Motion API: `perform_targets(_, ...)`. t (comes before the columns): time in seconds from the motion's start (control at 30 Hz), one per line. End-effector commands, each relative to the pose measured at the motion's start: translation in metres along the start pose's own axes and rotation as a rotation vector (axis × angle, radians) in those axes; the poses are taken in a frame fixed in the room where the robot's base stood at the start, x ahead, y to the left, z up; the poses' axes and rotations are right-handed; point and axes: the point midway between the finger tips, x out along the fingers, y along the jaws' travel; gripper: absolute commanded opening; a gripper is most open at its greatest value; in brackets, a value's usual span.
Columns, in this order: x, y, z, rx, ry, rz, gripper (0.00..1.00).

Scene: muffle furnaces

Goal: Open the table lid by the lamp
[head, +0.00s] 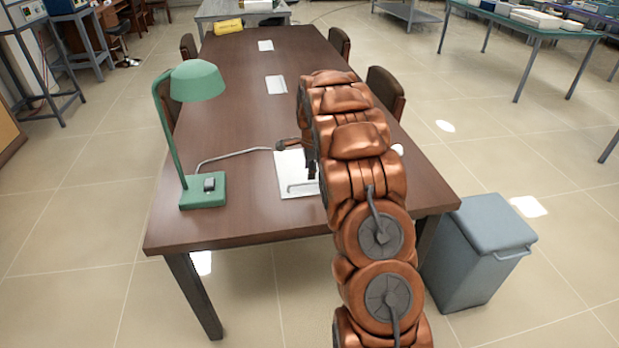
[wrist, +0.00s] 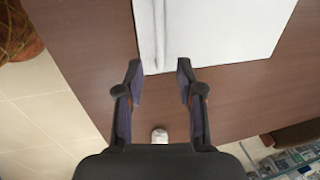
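The lid by the lamp is a white square panel (head: 291,180) set in the brown table top, with a pale bar handle (head: 303,186) near its front edge. It looks flat and closed. In the wrist view, the panel (wrist: 215,32) fills the top, with the handle (wrist: 159,30) running up and down near its left side. My gripper (wrist: 158,72) is open and empty, its fingertips at the panel's lower edge, either side of the handle's line. In the head view my arm hides most of the gripper and the panel's right part. The green lamp (head: 200,125) stands left of the panel.
The lamp's grey cable (head: 235,154) runs behind the panel. Two more white panels (head: 276,84) and (head: 265,45) lie farther along the table (head: 235,90). Chairs (head: 385,90) line both sides. A grey bin (head: 480,250) stands at the right. Floor in front is clear.

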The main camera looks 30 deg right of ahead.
Motion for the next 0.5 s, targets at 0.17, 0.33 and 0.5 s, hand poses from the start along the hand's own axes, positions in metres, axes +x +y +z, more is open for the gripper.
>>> perform_targets(0.17,0.023,0.001,0.0,0.0,-0.001,0.003,0.37)
perform_targets(0.33,0.044,0.001,0.0,0.0,-0.001,0.004,0.37)
perform_targets(0.5,0.051,0.0,0.0,0.0,-0.001,0.002,0.37)
